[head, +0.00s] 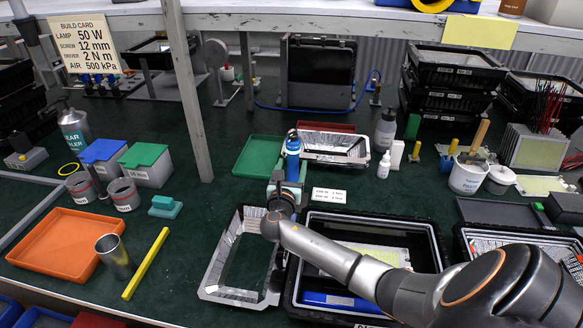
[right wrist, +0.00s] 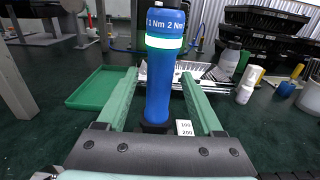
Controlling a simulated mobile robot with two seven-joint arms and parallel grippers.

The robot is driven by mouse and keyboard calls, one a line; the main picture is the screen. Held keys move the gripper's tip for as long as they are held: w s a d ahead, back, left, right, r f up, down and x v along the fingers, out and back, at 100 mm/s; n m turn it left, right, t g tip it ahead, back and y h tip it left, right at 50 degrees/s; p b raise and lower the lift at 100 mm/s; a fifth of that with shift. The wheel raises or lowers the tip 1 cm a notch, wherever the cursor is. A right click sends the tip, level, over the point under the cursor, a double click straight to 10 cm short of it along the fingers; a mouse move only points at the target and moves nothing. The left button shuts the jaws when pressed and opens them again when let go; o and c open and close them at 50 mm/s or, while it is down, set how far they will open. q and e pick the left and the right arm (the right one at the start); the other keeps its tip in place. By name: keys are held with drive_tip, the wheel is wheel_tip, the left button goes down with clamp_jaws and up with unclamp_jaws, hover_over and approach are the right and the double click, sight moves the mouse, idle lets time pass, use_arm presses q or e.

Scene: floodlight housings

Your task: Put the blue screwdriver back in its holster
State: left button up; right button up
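The blue screwdriver (head: 292,157) stands upright near the middle of the bench in the head view. The right wrist view shows its blue body (right wrist: 163,85) with a pale ring and the marks "1 Nm 2 Nm". My right gripper (head: 287,183) is at it, with one green finger on each side. Gaps show between the fingers and the body, so the gripper is open around it. A dark collar (right wrist: 153,127) shows at the screwdriver's foot; I cannot tell whether this is the holster. My left gripper is not in view.
A silver-lined housing frame (head: 215,270) and a black housing (head: 430,240) lie in front, under my right arm. A green tray (head: 259,155) is behind left, a white bottle (head: 384,164) behind right. A grey post (head: 187,90) rises left.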

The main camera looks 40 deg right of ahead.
drive_tip(key=shift+o, duration=0.4)
drive_tip(key=shift+f, duration=0.15)
drive_tip(key=shift+s+a, duration=0.1)
drive_tip(key=shift+s+a, duration=0.15)
drive_tip(key=shift+a, duration=0.1)
drive_tip(key=v, duration=1.1)
drive_tip(key=shift+s+a, duration=0.25)
drive_tip(key=shift+a, duration=0.05)
